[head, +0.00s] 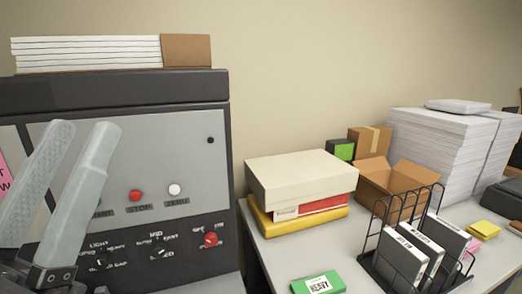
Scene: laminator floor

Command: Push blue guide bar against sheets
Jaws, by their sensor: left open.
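My left gripper (80,140) is in the head view at the lower left, in front of the laminator (188,147). Its two pale grey fingers point up and stand a little apart, with nothing seen between them. They cover part of the grey control panel; I cannot tell whether they touch it. No blue guide bar shows in this view. My right gripper is not in view.
On the table (290,250) to the right are stacked boxes (300,175), a green box marked HEAVY (318,283), an open carton (392,183), a black wire rack (378,272) with binders, and tall paper stacks (440,150). Red and white buttons and knobs are on the panel.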

